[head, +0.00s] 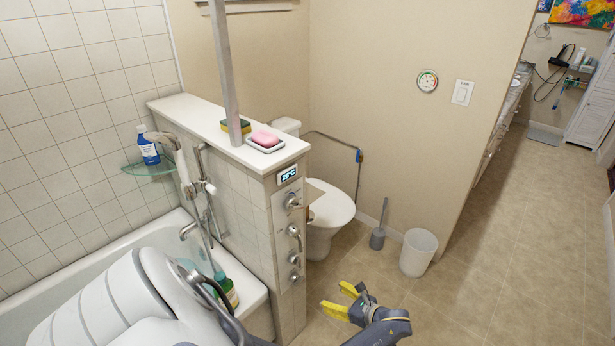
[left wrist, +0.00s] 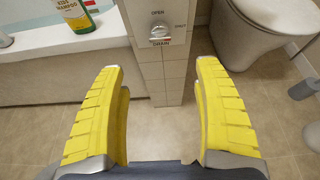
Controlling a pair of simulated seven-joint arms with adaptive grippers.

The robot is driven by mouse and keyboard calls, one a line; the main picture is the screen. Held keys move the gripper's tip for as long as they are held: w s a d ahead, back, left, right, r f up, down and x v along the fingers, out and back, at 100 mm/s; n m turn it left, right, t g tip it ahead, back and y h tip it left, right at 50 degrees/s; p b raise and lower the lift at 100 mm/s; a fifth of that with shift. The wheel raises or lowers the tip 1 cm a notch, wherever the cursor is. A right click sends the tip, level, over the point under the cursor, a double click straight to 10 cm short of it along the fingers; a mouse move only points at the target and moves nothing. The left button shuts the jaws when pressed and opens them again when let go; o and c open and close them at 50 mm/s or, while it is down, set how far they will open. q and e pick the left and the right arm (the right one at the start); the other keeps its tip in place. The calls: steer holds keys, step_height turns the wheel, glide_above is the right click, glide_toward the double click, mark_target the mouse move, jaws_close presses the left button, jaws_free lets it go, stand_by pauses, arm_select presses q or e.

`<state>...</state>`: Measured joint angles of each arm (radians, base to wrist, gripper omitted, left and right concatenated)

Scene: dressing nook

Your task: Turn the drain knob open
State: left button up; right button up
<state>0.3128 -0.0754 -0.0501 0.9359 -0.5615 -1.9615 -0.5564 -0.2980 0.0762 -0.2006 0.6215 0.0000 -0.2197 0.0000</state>
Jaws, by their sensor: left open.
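The drain knob (left wrist: 160,31) is a small metal knob on the tiled end of the low wall. In the left wrist view, "OPEN" is printed above it and "DRAIN" below, with a small word at its right too small to read. In the head view it appears to be the lowest fitting (head: 296,278) on the control panel. My left gripper (head: 337,298) has yellow fingers, spread open and empty. In the left wrist view (left wrist: 160,68) the knob lies beyond and between the fingertips, apart from them. Which way the knob points is unclear. My right gripper is not in view.
Other handles (head: 294,235) and a small display (head: 288,174) sit above on the same panel. The bathtub (head: 258,291) with a shampoo bottle (left wrist: 77,14) is left of the wall. A toilet (head: 330,215), brush (head: 378,238) and bin (head: 418,252) stand right. The floor in front is clear.

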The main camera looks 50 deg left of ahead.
mark_target(299, 280)
arm_select(q)
steer(key=x, duration=1.7)
steer(key=shift+a+f, duration=0.1)
steer(key=shift+f, duration=0.05)
steer(key=c, duration=1.2)
